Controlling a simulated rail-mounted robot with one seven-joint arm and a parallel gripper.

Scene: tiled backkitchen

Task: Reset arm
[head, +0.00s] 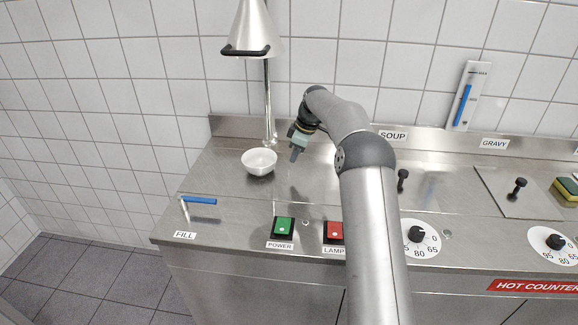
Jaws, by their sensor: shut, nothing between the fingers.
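My arm reaches up from the bottom right of centre in the head view and bends over the steel counter (225,180). My gripper (294,156) points down above the counter, a little right of the white bowl (259,168) and apart from it. Its fingers look closed, with nothing held between them. The bowl stands upright on the counter below the lamp. My forearm hides part of the counter near the soup label.
A cone lamp (255,30) hangs on a pole at the back. In front are a blue fill lever (199,200), a green power switch (284,226), a red lamp switch (335,230) and dials (421,237). Lid knobs (516,188) and a sponge (566,189) are at right.

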